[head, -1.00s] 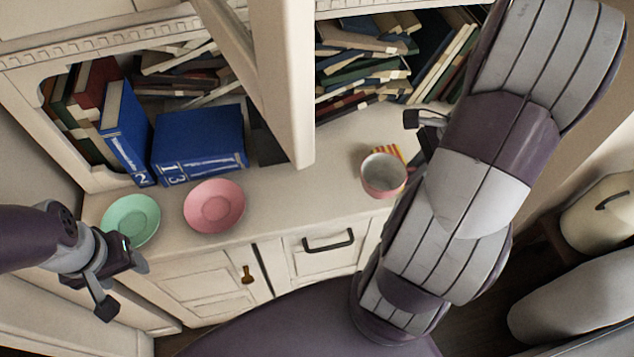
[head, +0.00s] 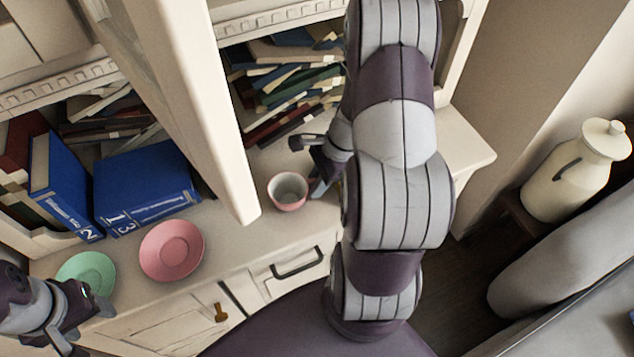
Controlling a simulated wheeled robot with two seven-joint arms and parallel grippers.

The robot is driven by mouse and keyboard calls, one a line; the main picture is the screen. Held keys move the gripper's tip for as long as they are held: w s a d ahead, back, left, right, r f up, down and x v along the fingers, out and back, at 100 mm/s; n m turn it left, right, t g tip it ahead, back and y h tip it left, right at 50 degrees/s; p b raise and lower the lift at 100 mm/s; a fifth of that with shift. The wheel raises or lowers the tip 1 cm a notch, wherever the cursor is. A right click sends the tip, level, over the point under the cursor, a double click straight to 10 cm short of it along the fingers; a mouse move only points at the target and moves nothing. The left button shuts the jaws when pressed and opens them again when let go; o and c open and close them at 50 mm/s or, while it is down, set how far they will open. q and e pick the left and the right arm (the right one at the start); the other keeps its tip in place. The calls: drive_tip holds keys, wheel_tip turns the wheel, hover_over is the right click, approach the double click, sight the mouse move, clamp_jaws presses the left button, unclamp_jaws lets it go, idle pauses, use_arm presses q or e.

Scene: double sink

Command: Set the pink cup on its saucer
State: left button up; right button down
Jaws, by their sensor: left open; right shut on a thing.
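The pink cup (head: 288,191), pale inside, is upright above or on the right part of the counter; I cannot tell how high it is. My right gripper (head: 309,166) is shut on the cup at its right side, with the contact partly hidden by the arm. The pink saucer (head: 172,249) lies empty on the counter, left of the cup and clearly apart from it. A green saucer (head: 87,274) lies further left. My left gripper (head: 85,326) is open and empty at the lower left, in front of the green saucer and partly cut off.
A cream upright post (head: 215,130) stands close behind, between saucer and cup. Blue books (head: 145,185) stand behind the saucers. More books (head: 290,90) fill the shelf behind the cup. The counter (head: 232,232) between saucer and cup is clear. A cream jug (head: 575,170) stands far right.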

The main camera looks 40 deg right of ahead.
drive_tip(key=shift+w+d, duration=0.1)
drive_tip(key=shift+w, duration=0.05)
drive_tip(key=shift+f, duration=0.15)
drive_tip(key=c, duration=1.1)
unclamp_jaws()
drive_tip(key=shift+c, duration=0.2)
